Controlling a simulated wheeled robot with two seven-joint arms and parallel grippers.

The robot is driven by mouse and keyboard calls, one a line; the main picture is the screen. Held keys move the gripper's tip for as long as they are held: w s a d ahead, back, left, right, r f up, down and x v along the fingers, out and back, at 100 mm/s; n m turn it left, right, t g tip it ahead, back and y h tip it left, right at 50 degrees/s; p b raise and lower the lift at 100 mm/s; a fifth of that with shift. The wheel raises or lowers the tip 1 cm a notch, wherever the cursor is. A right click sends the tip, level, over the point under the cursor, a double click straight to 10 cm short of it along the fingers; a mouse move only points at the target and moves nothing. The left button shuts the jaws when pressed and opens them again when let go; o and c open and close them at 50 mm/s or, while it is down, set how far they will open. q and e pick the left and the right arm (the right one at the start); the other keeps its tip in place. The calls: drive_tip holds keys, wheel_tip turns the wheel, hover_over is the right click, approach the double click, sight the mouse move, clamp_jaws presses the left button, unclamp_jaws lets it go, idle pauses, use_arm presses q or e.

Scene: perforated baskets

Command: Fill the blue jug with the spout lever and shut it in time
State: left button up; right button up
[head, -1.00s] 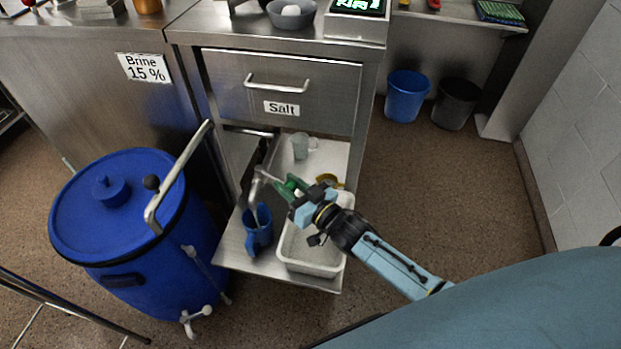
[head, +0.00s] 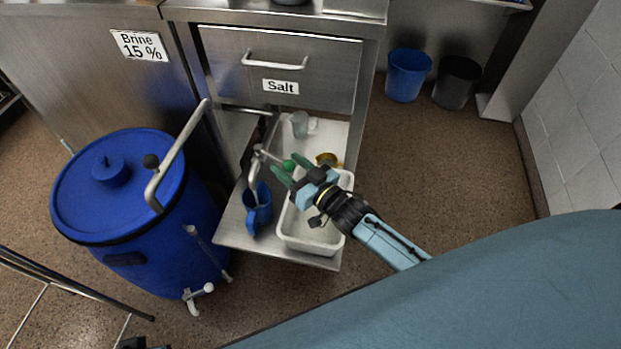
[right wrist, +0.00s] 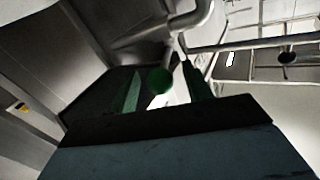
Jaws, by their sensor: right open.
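The blue jug (head: 258,214) stands upright on the low steel shelf, its mouth under the metal spout (head: 254,175). I cannot tell how full it is. The spout's lever ends in a green ball knob (head: 289,165), which also shows in the right wrist view (right wrist: 159,80). My right gripper (head: 290,170) is open at the knob. In the right wrist view the knob appears between its two green fingers; I cannot tell whether they touch it. My left gripper does not show clearly.
A white tub (head: 311,239) stands right of the jug, below my right gripper. A clear cup (head: 300,124) and a yellowish dish (head: 326,159) are farther back. A large blue barrel (head: 130,205) stands left. The Salt drawer (head: 281,68) is shut above.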

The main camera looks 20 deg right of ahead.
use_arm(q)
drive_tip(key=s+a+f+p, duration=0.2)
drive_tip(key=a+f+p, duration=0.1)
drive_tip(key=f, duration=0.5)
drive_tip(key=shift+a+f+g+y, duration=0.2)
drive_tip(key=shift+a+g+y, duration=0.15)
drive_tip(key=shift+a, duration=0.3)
use_arm(e)
drive_tip(key=v, duration=1.2)
drive_tip(key=shift+s+d, duration=0.15)
drive_tip(key=shift+s, duration=0.1)
